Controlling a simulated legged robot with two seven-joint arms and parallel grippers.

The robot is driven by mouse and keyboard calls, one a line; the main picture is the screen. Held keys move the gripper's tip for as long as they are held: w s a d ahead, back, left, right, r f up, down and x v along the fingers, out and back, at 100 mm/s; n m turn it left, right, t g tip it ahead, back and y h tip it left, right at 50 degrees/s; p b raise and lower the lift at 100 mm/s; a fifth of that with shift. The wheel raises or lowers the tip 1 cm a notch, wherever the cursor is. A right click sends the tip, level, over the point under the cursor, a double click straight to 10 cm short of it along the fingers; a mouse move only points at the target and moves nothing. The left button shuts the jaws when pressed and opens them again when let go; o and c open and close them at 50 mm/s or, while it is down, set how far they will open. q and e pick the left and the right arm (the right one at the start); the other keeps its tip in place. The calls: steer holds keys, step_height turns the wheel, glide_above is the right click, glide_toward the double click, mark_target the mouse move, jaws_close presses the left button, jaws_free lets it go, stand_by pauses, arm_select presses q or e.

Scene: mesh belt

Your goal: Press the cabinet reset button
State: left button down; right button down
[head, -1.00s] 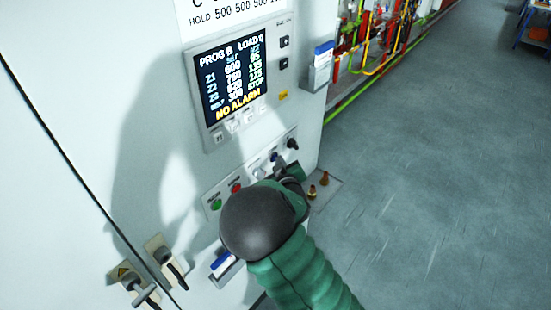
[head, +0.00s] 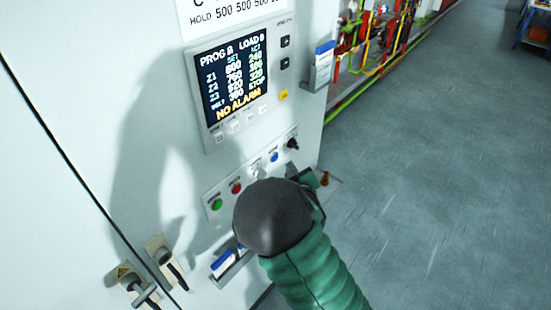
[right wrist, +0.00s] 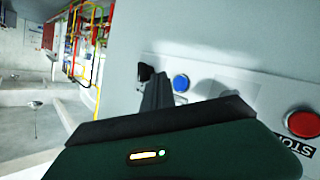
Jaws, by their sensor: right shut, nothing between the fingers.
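The blue button (head: 274,157) sits on the white cabinet's lower control strip, between a pale control and a black knob (head: 292,143). Its label is too small to read. It also shows uncovered in the right wrist view (right wrist: 181,83). My right gripper (head: 291,171) is shut and empty, just below and right of the blue button in the head view, partly hidden by my wrist. In the right wrist view its dark fingers (right wrist: 156,92) point at the strip between the knob and the blue button, seemingly apart from both. My left gripper is out of view.
A green button (head: 216,204) and a red button (head: 236,188) share the strip; the wrist view shows STOP by the red one. The screen (head: 233,85) reads NO ALARM. Door handles (head: 165,262) and a blue-and-white holder (head: 228,262) protrude. Floor at right is clear.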

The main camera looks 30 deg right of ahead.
steer(key=shift+s+d, duration=0.25)
steer(key=shift+s, duration=0.35)
steer(key=shift+s+d, duration=0.25)
steer(key=shift+s, duration=0.35)
steer(key=s+a+f+m+g+y+b, duration=0.1)
steer(key=s+a+f+g+b, duration=0.15)
steer(key=f, duration=0.25)
steer(key=s+a+f+m+g+b, duration=0.1)
steer(key=s+f+b, duration=0.15)
steer(key=f, duration=0.35)
steer(key=s+a+f+g+y+b, duration=0.2)
steer(key=s+a+f+g+b, duration=0.1)
steer(key=s+a, duration=0.3)
steer(key=s+a+f+g+y+b, duration=0.2)
steer(key=s+a+f+g+b, duration=0.2)
steer(key=s+a, duration=0.3)
steer(key=s+f+b, duration=0.1)
steer(key=s, duration=0.3)
steer(key=shift+n, duration=0.3)
steer(key=shift+w+g, duration=0.15)
steer(key=shift+g, duration=0.1)
